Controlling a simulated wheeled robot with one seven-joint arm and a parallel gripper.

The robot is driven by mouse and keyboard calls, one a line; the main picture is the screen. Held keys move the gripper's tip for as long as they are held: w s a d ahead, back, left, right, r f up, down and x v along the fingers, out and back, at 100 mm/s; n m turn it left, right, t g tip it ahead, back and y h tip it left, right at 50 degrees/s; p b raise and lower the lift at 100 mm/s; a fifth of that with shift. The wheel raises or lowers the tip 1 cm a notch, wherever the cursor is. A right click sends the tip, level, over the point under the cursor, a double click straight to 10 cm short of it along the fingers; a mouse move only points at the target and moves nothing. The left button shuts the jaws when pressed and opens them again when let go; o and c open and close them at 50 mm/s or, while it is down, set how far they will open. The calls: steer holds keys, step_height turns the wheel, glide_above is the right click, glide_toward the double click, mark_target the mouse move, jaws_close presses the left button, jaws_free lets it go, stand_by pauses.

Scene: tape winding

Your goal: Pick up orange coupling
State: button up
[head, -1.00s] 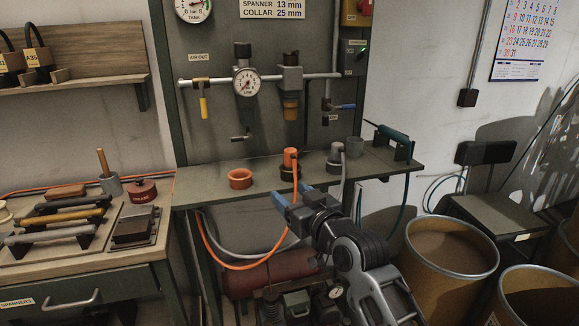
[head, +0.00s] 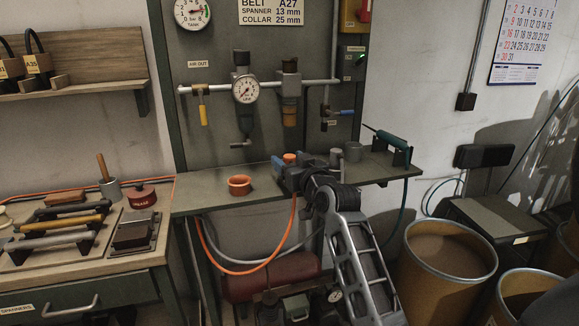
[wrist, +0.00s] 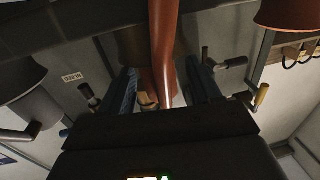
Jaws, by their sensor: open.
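The orange coupling (head: 289,158) stands on the narrow shelf of the green panel, its lower part hidden behind my gripper (head: 290,164). Its orange hose (head: 292,215) hangs below the shelf. In the wrist view my gripper (wrist: 162,90) is open, with one blue finger on each side of the orange piece (wrist: 164,45). Gaps show between this piece and both fingers. I cannot tell whether the part between them is the coupling's body or its hose.
An orange cup (head: 239,185) stands left on the shelf (head: 208,199). A grey coupling (head: 336,157) and a grey cup (head: 353,151) stand close on the right. A gauge (head: 246,89) and valves hang above. Drums (head: 450,250) stand at the lower right.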

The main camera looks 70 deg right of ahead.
steer(key=shift+w, duration=0.1)
steer(key=c, duration=1.1)
steer(key=shift+r, duration=0.15)
